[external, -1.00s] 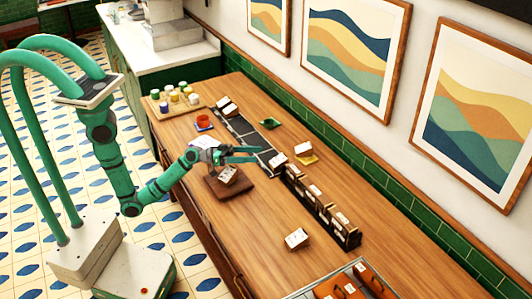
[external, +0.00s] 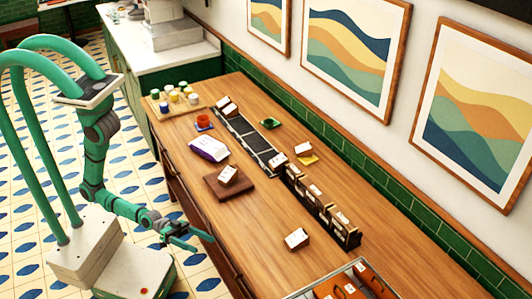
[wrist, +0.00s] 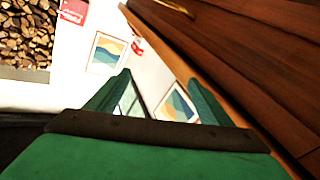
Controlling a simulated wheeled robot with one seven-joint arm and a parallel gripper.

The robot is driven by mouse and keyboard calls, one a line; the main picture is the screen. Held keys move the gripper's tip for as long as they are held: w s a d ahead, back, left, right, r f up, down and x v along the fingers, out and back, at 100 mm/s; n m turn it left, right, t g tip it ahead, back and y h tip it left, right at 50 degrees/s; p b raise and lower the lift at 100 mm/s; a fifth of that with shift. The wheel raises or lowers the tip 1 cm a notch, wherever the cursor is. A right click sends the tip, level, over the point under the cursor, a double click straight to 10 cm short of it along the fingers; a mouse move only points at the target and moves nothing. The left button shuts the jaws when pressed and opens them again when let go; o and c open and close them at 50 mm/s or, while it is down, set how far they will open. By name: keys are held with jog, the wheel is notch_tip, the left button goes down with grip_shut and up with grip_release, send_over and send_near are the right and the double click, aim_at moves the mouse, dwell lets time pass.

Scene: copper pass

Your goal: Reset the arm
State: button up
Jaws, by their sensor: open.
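My green arm is folded down beside the wooden counter (external: 260,220) in the external view. My gripper (external: 205,242) is off the counter's left front edge, over the floor side, clear of everything on top. It is open and empty. In the wrist view my gripper (wrist: 165,90) has its two green fingers spread apart with nothing between them. That view looks past the fingers at the wall and along brown wooden panels.
The counter holds a brown board (external: 212,189) with a small white-faced box (external: 229,175), a white and purple packet (external: 209,149), an orange cup (external: 203,120), a black divided rack (external: 250,142), another box (external: 296,239) and a tray of orange items (external: 345,287). Tiled floor (external: 140,160) lies left.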

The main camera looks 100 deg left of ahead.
jog(key=s+a+g+y, duration=0.1)
jog(key=s+a, duration=0.4)
jog(key=s, duration=0.3)
jog(key=s+a+m+g+y, duration=0.1)
jog(key=s+a+y, duration=0.1)
jog(key=s+a, duration=0.3)
jog(key=s+a+y, duration=0.1)
jog(key=s+a, duration=0.3)
jog(key=s, duration=0.9)
jog(key=shift+a+g+y, duration=0.3)
jog(key=shift+a+g, duration=0.1)
